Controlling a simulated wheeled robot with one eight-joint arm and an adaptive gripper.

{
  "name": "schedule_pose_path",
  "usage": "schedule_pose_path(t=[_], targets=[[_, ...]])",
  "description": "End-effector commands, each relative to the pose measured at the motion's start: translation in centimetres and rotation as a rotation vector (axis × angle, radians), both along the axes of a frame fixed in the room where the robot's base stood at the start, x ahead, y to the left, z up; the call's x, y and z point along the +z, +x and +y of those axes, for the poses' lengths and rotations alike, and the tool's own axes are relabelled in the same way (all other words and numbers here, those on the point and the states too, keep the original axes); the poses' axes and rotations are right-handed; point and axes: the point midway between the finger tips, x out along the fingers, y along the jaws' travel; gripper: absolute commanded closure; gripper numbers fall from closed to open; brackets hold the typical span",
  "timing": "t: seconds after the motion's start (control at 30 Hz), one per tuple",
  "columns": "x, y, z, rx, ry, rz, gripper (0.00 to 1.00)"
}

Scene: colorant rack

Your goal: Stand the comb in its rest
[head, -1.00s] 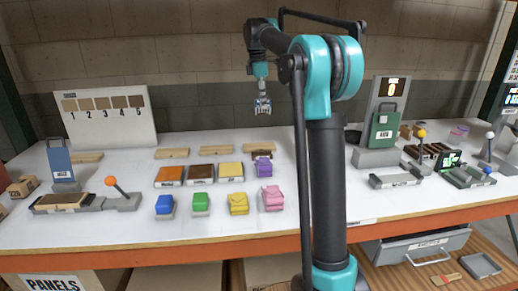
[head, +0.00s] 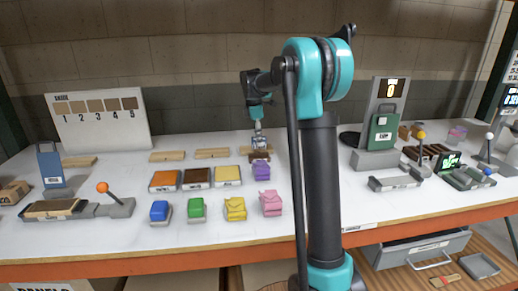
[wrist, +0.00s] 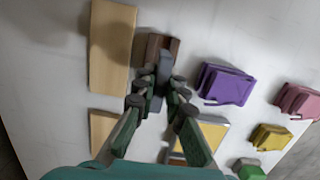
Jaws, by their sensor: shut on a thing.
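My gripper (head: 258,145) is low over the table at the back middle, just behind the purple pouch. In the wrist view its fingers (wrist: 161,88) are closed on a narrow dark grey piece (wrist: 164,66), which looks like the comb. A small brown block (wrist: 154,46), apparently the rest, is right at the fingertips; it also shows in the head view (head: 259,156). The grey piece overlaps the block in the wrist view. I cannot tell whether it is seated in it or only above it.
A purple pouch (wrist: 225,84) is close to the right of the fingers, and a pale wooden plank (wrist: 112,45) to the left. Orange (head: 164,180), brown (head: 197,178) and yellow (head: 228,175) trays lie to the left in the head view. A pink pouch (head: 272,203) stands nearer the front.

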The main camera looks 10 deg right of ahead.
Motion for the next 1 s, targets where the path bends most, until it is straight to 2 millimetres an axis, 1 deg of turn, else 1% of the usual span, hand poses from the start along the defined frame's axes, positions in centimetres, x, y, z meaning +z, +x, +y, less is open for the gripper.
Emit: schedule_pose_path(t=[0.17, 0.3, 0.4, 0.77, 0.8, 0.93, 1.0], targets=[[-1.1, 0.0, 0.0, 0.0, 0.0, 0.0, 1.0], [-3.0, 0.0, 0.0, 0.0, 0.0, 0.0, 1.0], [-4.0, 0.0, 0.0, 0.0, 0.0, 0.0, 1.0], [-4.4, 0.0, 0.0, 0.0, 0.0, 0.0, 1.0], [-4.3, 0.0, 0.0, 0.0, 0.0, 0.0, 0.84], [-4.3, 0.0, 0.0, 0.0, 0.0, 0.0, 0.68], [-4.3, 0.0, 0.0, 0.0, 0.0, 0.0, 0.68]])
